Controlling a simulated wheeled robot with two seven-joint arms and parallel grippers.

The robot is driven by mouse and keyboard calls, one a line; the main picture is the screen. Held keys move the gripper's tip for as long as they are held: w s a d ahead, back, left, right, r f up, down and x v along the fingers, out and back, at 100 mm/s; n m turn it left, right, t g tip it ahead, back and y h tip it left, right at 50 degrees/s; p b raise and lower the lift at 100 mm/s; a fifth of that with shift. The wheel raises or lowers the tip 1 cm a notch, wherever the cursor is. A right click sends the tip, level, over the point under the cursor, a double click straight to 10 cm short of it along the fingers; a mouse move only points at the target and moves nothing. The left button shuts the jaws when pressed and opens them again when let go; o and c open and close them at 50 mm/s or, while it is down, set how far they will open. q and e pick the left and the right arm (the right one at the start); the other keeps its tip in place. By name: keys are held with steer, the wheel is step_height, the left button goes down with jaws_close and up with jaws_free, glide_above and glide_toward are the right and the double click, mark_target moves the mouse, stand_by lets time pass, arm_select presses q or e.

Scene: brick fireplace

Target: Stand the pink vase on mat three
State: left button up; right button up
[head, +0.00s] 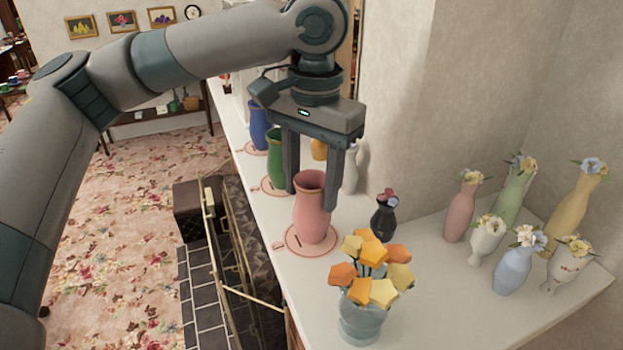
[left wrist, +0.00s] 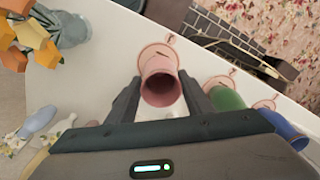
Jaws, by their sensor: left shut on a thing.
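The pink vase (head: 312,218) is upright over the nearest round pink mat (head: 327,246) on the white mantel shelf. Its base looks to be on the mat, near the middle; I cannot tell for sure that it bears on it. My left gripper (head: 312,197) points down from above, shut on the pink vase, with one finger on each side of its upper part. In the left wrist view the vase's open mouth (left wrist: 160,90) faces the camera between the fingers, with the mat (left wrist: 149,53) beyond. The mat's mark is too small to read. My right gripper is out of view.
A green vase (head: 277,160) and a blue vase (head: 259,128) stand on similar mats farther along the shelf. A teal vase of orange flowers (head: 361,318) stands in front, a black vase (head: 384,218) to the right. Several flower vases fill the right side. The shelf's left edge is close.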

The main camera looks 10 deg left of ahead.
arm_select(q)
steer(key=o, duration=1.5)
steer(key=shift+f, duration=0.1)
steer(key=shift+o, duration=0.2)
steer(key=shift+d+r+b, duration=0.1)
steer(key=shift+r+b, duration=0.25)
steer(key=shift+r, duration=0.45)
step_height(320, 180, up, 11)
steer(key=b, duration=0.2)
steer(key=shift+s+d+f+b, duration=0.15)
steer(key=shift+b, duration=0.2)
steer(key=shift+f, duration=0.1)
